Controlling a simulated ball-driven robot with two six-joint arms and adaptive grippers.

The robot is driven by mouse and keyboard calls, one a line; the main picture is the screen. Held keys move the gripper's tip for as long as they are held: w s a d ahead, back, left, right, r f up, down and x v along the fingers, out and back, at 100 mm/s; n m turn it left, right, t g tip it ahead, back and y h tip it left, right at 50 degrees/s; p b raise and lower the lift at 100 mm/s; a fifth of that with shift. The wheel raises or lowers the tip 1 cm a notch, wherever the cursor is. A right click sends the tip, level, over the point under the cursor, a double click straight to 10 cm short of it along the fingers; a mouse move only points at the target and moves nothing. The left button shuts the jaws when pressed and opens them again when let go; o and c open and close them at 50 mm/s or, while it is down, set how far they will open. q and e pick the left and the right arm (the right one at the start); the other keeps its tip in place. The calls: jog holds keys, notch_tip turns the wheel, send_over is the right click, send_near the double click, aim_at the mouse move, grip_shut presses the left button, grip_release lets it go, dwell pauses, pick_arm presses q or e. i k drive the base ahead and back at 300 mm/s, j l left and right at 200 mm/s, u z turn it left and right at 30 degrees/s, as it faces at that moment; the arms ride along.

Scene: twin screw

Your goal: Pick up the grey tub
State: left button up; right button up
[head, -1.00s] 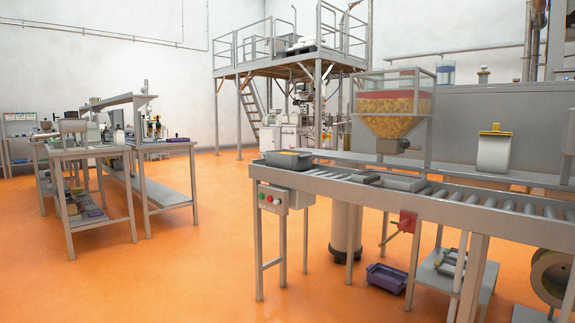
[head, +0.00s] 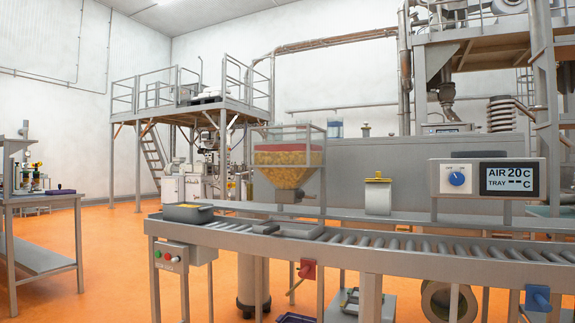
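A dark grey tub (head: 188,214) sits at the left end of the roller conveyor (head: 340,243). Neither of my grippers shows in the head view, and nothing is touching the tub.
A control box with buttons (head: 180,256) hangs below the conveyor's left end. A hopper of yellow pieces (head: 288,163) stands behind the conveyor. A display panel (head: 488,178) stands at right. A workbench (head: 40,200) is at left, with open orange floor (head: 110,270) between.

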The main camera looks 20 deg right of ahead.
aim_at(195, 214)
jog(key=i+j+u, duration=0.35)
jog(key=i, duration=0.7)
jog(key=i+u, duration=0.35)
jog(key=i, duration=0.75)
jog(key=i+j+z, duration=0.1)
jog(key=i+z, duration=0.15)
jog(key=i, duration=0.2)
jog(key=i+j+z, duration=0.25)
jog(key=i, duration=0.2)
jog(key=i+j+z, duration=0.25)
jog(key=i, duration=0.2)
